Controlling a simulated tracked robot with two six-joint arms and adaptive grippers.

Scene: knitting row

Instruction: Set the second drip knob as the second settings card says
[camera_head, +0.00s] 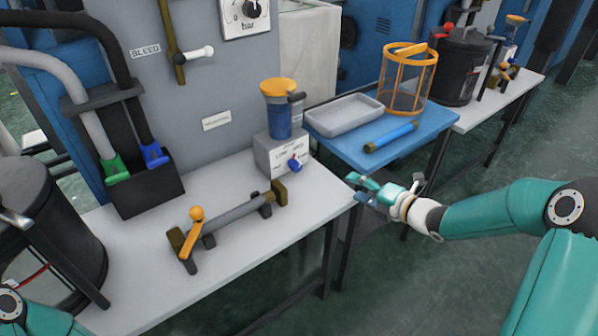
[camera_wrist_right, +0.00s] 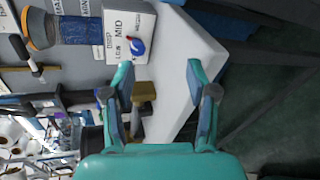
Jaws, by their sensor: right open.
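A drip knob (camera_head: 294,163), blue with a red part, sits on the front of a pale box (camera_head: 268,155) under a blue cup with an orange lid (camera_head: 278,88). In the right wrist view the knob (camera_wrist_right: 137,46) is beside the printed words LOW and MID; its exact setting is unclear. My right gripper (camera_head: 364,188) is open and empty, right of the box, off the bench's right corner and apart from the knob. A small white plate (camera_head: 216,121) is on the grey panel; its text is unreadable. My left gripper is out of view.
A roller with an orange-knobbed handle (camera_head: 196,213) lies on the grey bench (camera_head: 150,280). A blue table (camera_head: 420,145) holds a grey tray (camera_head: 345,115), an orange cage (camera_head: 409,75) and a blue tube (camera_head: 390,137). A similar orange-lidded cup (camera_head: 516,20) stands far right.

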